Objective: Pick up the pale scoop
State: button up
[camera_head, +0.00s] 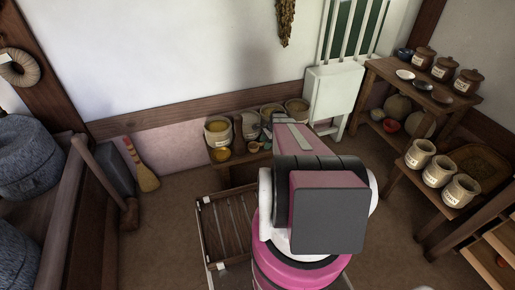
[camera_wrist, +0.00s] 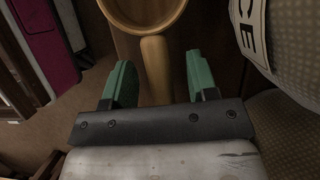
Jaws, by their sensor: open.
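The pale scoop (camera_wrist: 155,58) is in the wrist view, light brown wood with a round bowl at the top edge, partly cut off, and a straight handle pointing down toward my gripper. My gripper (camera_wrist: 159,64) is open, one green finger on each side of the handle, with a gap on both sides. I cannot tell whether the fingers are level with the handle or above it. In the head view my arm reaches over the low bench (camera_head: 238,177) and hides much of the area around the gripper.
Several labelled pots, among them a front-left one (camera_head: 217,132), stand on the bench. In the wrist view a labelled sack-like pot (camera_wrist: 280,45) is close on the right. A slatted rack (camera_head: 226,230) stands in front; shelves with jars (camera_head: 440,70) are at right.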

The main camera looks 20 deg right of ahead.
grip_shut()
jog(key=shift+r, duration=0.1)
